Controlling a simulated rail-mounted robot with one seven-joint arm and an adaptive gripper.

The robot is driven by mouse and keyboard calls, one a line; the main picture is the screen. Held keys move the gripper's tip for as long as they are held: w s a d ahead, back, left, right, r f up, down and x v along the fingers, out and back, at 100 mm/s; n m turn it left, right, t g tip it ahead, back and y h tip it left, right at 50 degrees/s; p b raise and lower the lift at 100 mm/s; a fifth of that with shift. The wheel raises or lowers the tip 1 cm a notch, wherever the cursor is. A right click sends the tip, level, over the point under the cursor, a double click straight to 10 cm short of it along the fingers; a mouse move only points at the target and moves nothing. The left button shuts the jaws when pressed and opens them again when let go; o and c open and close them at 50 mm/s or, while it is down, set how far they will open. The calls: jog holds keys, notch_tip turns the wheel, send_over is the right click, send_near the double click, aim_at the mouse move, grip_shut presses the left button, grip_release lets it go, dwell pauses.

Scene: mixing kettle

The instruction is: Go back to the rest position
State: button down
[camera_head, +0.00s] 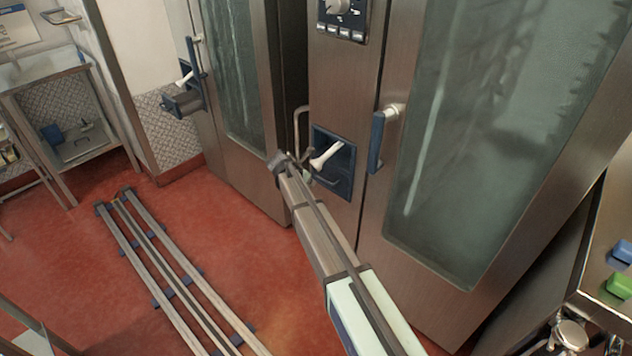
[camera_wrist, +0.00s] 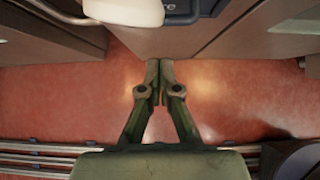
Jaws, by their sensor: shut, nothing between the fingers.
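In the wrist view my gripper (camera_wrist: 161,88) is shut, with its two fingertips meeting and nothing between them. It points over the bare red floor (camera_wrist: 228,90), in front of the dark cabinet fronts. I cannot make out the gripper clearly in the head view.
Two tall steel cabinets with glass doors (camera_head: 480,140) stand ahead. A white handle (camera_head: 325,157) sits in a blue recess on the right one. Floor rails (camera_head: 170,265) run at left. A steel bench (camera_head: 50,80) stands back left; a pale rounded part (camera_wrist: 125,10) shows at the wrist view's top.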

jog(key=v, duration=0.7)
jog(key=s+d+f+m+g+y, duration=0.1)
jog(key=s+d+f+m+g, duration=0.2)
jog(key=s+d+f+m, duration=0.6)
jog(key=s+d+f+m+g+y, duration=0.25)
jog(key=s+f+m, duration=0.95)
jog(key=s, duration=0.8)
jog(key=s+d+f+m+g, duration=0.2)
jog(key=s+d+f, duration=0.1)
jog(key=s, duration=0.9)
jog(key=s+d+f+m+g+y, duration=0.1)
jog(key=s+f, duration=0.4)
jog(key=s, duration=0.8)
jog(key=s+d+f+m+g+y, duration=0.1)
jog(key=s+d+f+m+g, duration=0.2)
jog(key=s, duration=0.9)
jog(key=d+f+g, duration=0.1)
jog(key=d, duration=0.2)
jog(key=shift+s, duration=0.15)
